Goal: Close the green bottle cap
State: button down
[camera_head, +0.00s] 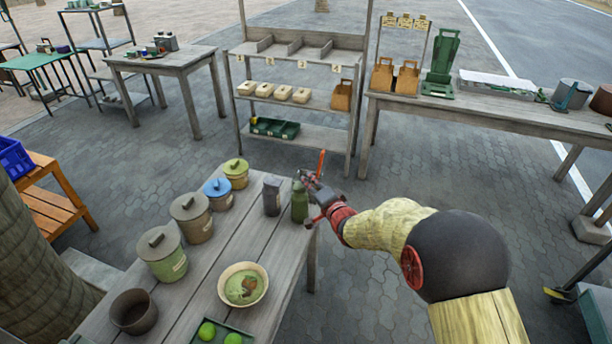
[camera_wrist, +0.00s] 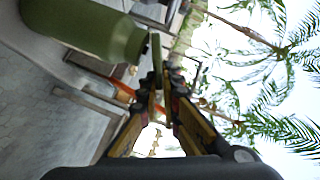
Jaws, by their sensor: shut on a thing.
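The green bottle (camera_head: 299,206) stands upright near the far right corner of the wooden table. My gripper (camera_head: 311,186) is right beside its top, and its fingers are small and partly hidden there. In the wrist view the bottle (camera_wrist: 88,28) lies across the upper left, with its neck end toward my gripper (camera_wrist: 166,82). The fingertips are close together on a thin olive-green disc seen edge-on, which looks like the bottle cap (camera_wrist: 154,50). The cap is just off the bottle's end, with a narrow gap visible. Whether a hinge joins them is not clear.
A dark grey container (camera_head: 271,197) stands just left of the bottle. Several lidded pots, such as the green one (camera_head: 163,258), line the table's left side. A bowl (camera_head: 243,285) and a dark green tray (camera_head: 196,337) are nearer. A shelf rack (camera_head: 296,103) stands behind.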

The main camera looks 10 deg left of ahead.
jog(key=shift+d+f+m+t+y+b, duration=0.1)
jog(key=shift+d+f+m+t+y, duration=0.1)
jog(key=shift+f+m, duration=0.45)
jog(key=shift+d+f+m+t+y+b, duration=0.15)
jog(key=shift+f+m, duration=0.25)
jog(key=shift+m, duration=0.4)
jog(key=shift+d+f+m+t+y+b, duration=0.15)
jog(key=shift+f+m+y, duration=0.1)
jog(key=shift+f+m, duration=0.4)
jog(key=c, duration=2.3)
grip_release()
jog(key=shift+a, duration=0.1)
jog(key=shift+o, duration=1.3)
jog(key=shift+w+r, duration=0.1)
jog(key=shift+r, duration=0.05)
jog(key=shift+r, duration=0.15)
